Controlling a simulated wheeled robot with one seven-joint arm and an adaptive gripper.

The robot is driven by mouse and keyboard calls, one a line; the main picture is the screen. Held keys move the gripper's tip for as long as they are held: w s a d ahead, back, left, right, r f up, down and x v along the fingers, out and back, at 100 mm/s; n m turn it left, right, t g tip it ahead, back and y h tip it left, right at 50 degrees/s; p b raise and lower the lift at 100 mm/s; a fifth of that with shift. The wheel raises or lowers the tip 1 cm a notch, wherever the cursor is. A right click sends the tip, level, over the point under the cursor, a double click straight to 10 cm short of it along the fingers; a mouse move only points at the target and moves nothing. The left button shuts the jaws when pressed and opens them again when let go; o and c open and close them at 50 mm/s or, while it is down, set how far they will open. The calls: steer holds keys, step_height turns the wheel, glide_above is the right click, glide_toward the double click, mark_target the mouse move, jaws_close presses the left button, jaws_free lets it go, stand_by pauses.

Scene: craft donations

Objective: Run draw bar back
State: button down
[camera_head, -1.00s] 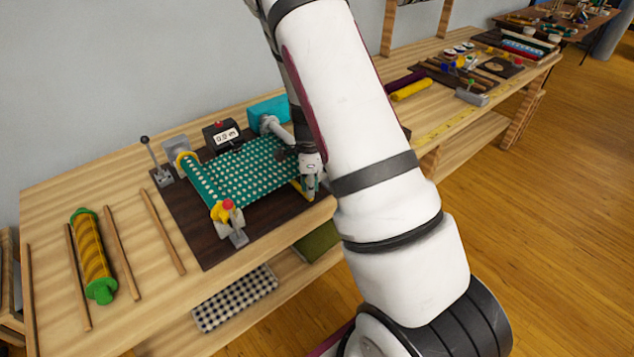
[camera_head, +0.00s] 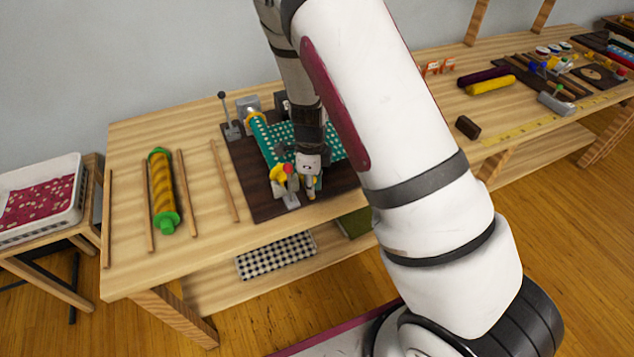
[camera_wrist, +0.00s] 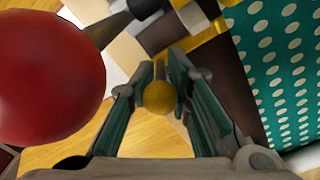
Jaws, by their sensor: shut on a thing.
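My gripper (camera_head: 309,188) is low over the dark board, beside the red knob (camera_head: 288,169) at the machine's front left. In the wrist view, my gripper (camera_wrist: 160,105) is shut on a rounded yellow end (camera_wrist: 159,98), apparently of the draw bar. Most of the bar is hidden. The teal cloth with white dots (camera_head: 335,145) lies along the machine; in the wrist view it (camera_wrist: 285,70) is to the right of the fingers. The red knob also looms large at the left of the wrist view (camera_wrist: 50,75), close to the fingers.
A lever (camera_head: 229,115) stands at the machine's back left. Wooden sticks (camera_head: 224,180) and a green-ended patterned roll (camera_head: 162,190) lie to the left. A dark block (camera_head: 467,127) lies to the right. A white tray (camera_head: 40,200) is on a side stand.

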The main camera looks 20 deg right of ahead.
steer(key=shift+w+a+r, duration=0.25)
steer(key=shift+a, duration=0.05)
steer(key=c, duration=1.7)
jaws_free()
steer(key=shift+o, duration=0.5)
steer(key=shift+s+a, duration=0.1)
steer(key=shift+f, duration=0.1)
step_height(320, 180, up, 12)
